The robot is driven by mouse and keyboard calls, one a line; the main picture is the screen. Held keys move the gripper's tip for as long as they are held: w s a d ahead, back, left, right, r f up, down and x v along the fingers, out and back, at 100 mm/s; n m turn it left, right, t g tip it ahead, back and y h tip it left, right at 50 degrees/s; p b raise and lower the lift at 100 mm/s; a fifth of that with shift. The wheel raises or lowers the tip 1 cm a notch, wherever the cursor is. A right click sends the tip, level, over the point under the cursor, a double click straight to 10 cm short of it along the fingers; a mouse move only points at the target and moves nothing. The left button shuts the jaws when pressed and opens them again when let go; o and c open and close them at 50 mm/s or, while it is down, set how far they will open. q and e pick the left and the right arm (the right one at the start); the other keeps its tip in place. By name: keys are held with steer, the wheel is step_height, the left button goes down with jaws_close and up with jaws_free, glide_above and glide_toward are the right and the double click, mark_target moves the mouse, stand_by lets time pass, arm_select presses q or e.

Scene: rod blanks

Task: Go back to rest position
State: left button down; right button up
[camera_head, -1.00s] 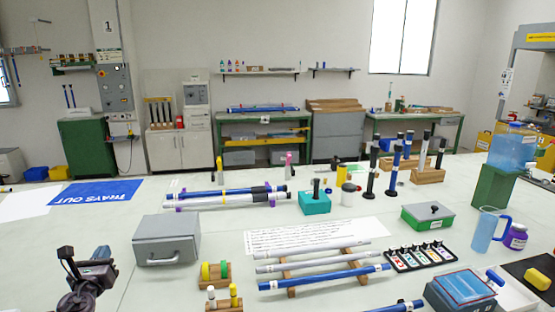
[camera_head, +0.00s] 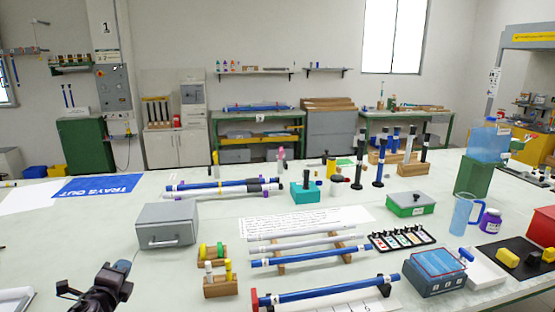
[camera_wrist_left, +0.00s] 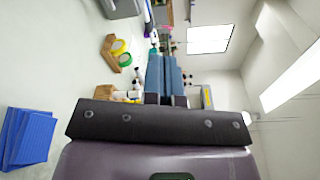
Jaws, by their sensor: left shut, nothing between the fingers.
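My left gripper (camera_head: 122,268) is at the lower left of the head view, above the white table (camera_head: 90,235), with no rod in it. In the left wrist view its two blue-grey fingers (camera_wrist_left: 166,78) lie close together, shut and empty. My right gripper is in neither view. A wooden rack with grey rods and a blue rod (camera_head: 310,254) stands on the table to the right of my left gripper. Another blue rod (camera_head: 330,291) lies at the front, by a red end piece (camera_head: 262,300). More blue rods (camera_head: 222,187) lie on holders behind.
A grey metal box (camera_head: 167,224) stands just behind my left gripper. Wooden blocks with yellow and green rolls (camera_head: 212,250) are to its right. A blue-topped box (camera_head: 438,270), blue jug (camera_head: 463,215) and green box (camera_head: 411,204) are at right. The table's left part is mostly clear.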

arm_select(q)
steer(key=s+d+f+n, duration=0.1)
steer(key=d+f+n, duration=0.1)
steer(key=s+d+f+n+g+h+b, duration=0.1)
steer(key=s+d+f+n, duration=0.1)
steer(key=f, duration=0.1)
steer(key=s+d+f+n, duration=0.2)
steer(key=f, duration=0.1)
steer(key=shift+s+f+n+g+h+b, duration=0.15)
steer(key=shift+s+n+g+h+b, duration=0.15)
steer(key=shift+g+b, duration=0.1)
steer(key=s+d+f+n+g+b, duration=0.2)
steer(key=s+f+n, duration=0.4)
steer(key=s+f, duration=0.4)
steer(key=s+d+f+n+g+b, duration=0.2)
steer(key=s+d+f+n+b, duration=0.2)
steer(key=s+f, duration=0.6)
steer(key=s+d+n, duration=0.1)
steer(key=s+n, duration=0.1)
steer(key=s, duration=0.2)
steer(key=shift+s+d+f+n+g+b, duration=0.2)
steer(key=shift+s+n+g+b, duration=0.1)
steer(key=shift+n, duration=0.1)
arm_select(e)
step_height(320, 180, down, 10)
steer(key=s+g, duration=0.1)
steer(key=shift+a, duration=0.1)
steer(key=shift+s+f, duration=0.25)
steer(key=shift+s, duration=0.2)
